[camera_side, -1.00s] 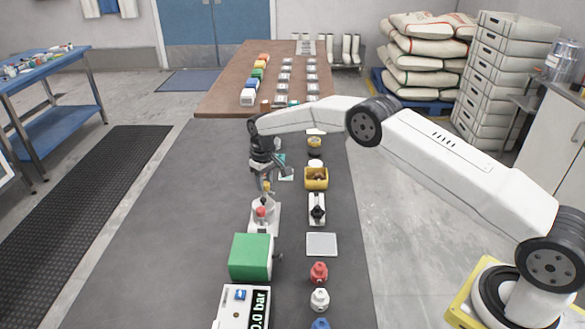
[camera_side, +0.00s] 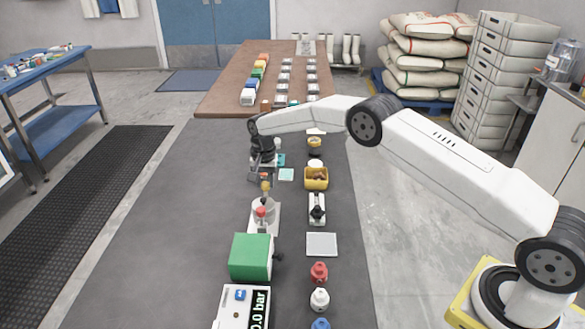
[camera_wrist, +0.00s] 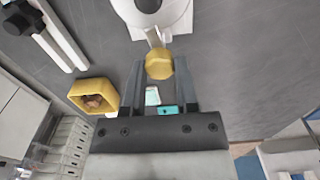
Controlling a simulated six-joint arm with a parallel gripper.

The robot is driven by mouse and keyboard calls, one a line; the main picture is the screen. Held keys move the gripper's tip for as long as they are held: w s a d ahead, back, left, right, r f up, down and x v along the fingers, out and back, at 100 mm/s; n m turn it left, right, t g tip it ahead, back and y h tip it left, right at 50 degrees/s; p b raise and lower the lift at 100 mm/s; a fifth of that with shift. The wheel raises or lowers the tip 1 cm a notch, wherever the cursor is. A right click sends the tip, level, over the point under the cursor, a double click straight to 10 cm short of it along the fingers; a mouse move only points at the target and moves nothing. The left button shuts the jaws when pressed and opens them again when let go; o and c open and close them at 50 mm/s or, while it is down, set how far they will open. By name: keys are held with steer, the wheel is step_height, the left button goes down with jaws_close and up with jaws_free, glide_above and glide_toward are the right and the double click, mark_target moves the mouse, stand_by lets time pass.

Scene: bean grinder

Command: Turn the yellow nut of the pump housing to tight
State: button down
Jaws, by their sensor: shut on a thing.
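The yellow nut (camera_wrist: 159,64) sits on a short pale stub on the side of the pump housing (camera_wrist: 168,14). In the side view the nut (camera_side: 265,185) shows small, just beyond the pale round housing (camera_side: 263,216), which has a red part (camera_side: 261,211) on its near side. My gripper (camera_wrist: 159,70) has one finger on each side of the nut and is shut on it. In the side view my gripper (camera_side: 264,178) is at the nut, on the far side of the housing. Its fingertips are too small there to make out the contact.
A yellow bin (camera_side: 317,183) with brown contents stands to the right of the nut. A black-and-white device (camera_side: 317,209) and a pale square plate (camera_side: 321,244) lie nearer. A green box (camera_side: 251,257) stands in front of the housing. The dark table is clear on the left.

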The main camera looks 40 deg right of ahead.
mark_target(265, 183)
steer(key=shift+m, duration=1.1)
steer(key=shift+c, duration=1.8)
jaws_free()
steer(key=shift+r, duration=0.1)
steer(key=shift+r, duration=3.85)
steer(key=shift+s+r, duration=0.1)
